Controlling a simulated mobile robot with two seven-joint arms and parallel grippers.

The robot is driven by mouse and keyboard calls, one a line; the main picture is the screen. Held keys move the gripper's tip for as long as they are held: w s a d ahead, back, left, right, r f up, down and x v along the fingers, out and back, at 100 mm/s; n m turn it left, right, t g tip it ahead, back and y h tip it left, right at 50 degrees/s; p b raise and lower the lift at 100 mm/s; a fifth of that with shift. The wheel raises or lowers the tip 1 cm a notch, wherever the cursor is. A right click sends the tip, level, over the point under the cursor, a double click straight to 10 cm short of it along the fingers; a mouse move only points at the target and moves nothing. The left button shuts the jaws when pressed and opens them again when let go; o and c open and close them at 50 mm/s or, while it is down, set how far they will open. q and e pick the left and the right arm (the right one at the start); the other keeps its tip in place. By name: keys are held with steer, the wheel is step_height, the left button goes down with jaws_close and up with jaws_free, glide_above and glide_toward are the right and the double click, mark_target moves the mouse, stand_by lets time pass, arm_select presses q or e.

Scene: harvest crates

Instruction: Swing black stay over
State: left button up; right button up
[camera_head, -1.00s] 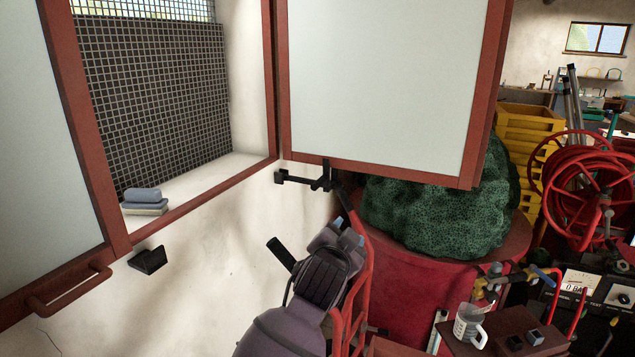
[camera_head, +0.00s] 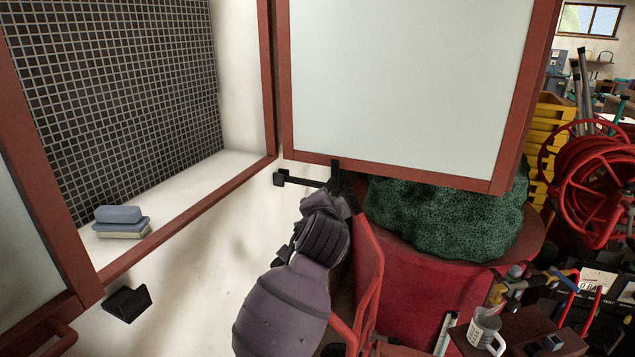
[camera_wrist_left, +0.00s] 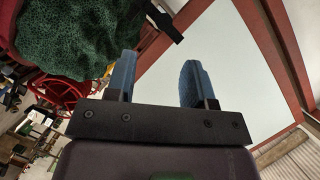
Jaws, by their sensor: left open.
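The black stay (camera_head: 305,181) is a thin dark bar at the lower edge of the right window sash (camera_head: 418,172), reaching left to a small block at the window corner. A dark piece, apparently part of the stay's hardware, shows at the top of the left wrist view (camera_wrist_left: 163,20). My left arm rises from below in the head view, its wrist just under the stay's right end; the fingertips are hidden there. In the left wrist view my left gripper (camera_wrist_left: 160,78) is open and empty, its blue fingers pointing toward the sash and apart from the dark piece. My right gripper is not in view.
Close to my left arm are a red rail frame (camera_head: 368,270) and a red tub with a green netted bulk (camera_head: 450,218). A black bracket (camera_head: 128,303) is on the wall below the sill. Grey and beige blocks (camera_head: 122,222) lie on the sill.

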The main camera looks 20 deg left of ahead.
arm_select(q)
steer(key=p+x, duration=0.1)
steer(key=x, duration=1)
steer(key=shift+w+a, duration=0.15)
steer(key=shift+a, duration=0.05)
jaws_close()
